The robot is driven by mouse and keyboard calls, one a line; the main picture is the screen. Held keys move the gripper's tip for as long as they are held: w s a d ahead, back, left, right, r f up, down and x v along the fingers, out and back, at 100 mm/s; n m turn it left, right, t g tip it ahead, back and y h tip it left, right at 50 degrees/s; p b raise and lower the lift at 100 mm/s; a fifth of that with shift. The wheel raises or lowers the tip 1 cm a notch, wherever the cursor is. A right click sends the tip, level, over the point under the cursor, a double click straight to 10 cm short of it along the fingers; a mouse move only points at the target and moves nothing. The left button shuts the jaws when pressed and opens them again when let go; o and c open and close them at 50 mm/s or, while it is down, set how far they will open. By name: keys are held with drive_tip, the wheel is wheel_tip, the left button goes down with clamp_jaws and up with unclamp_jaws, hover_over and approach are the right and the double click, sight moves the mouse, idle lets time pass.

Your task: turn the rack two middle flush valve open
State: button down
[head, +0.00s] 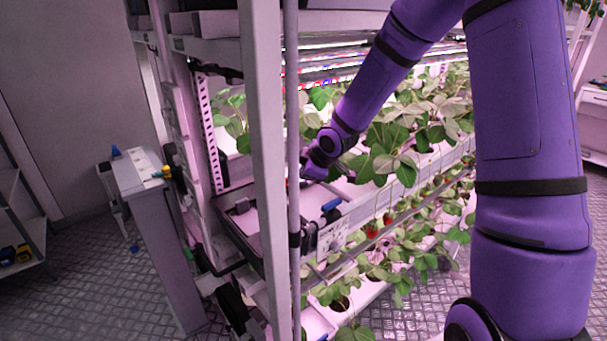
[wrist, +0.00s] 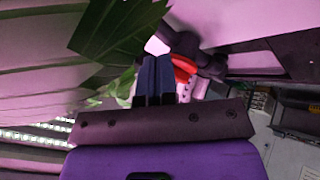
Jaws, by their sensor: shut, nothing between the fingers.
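My gripper (wrist: 157,80) is shut and empty in the wrist view, its two dark blue fingers side by side. Just beyond the fingertips, slightly right, is a red curved part (wrist: 184,66) against dark pipework (wrist: 186,44); it may belong to a flush valve, but its handle position is unclear and the fingers partly cover it. In the head view my gripper is at the rack's end, behind the grey upright (head: 291,150), and its fingers are mostly hidden. A blue handle-like part (head: 332,204) shows below it on the rack. I cannot tell which is the middle flush valve.
Leafy plants (head: 390,150) crowd the shelf right of my gripper, and a leaf (wrist: 118,25) hangs close to the fingers. A grey cabinet (head: 160,235) stands left; the patterned floor there is partly clear.

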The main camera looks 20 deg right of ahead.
drive_tip(key=shift+d, duration=0.25)
drive_tip(key=shift+s+d+r, duration=0.15)
drive_tip(key=shift+s+r, duration=0.1)
drive_tip(key=shift+r, duration=0.15)
drive_tip(key=v, duration=0.9)
drive_tip(key=shift+s+r, duration=0.2)
drive_tip(key=shift+r, duration=0.05)
idle(0.4)
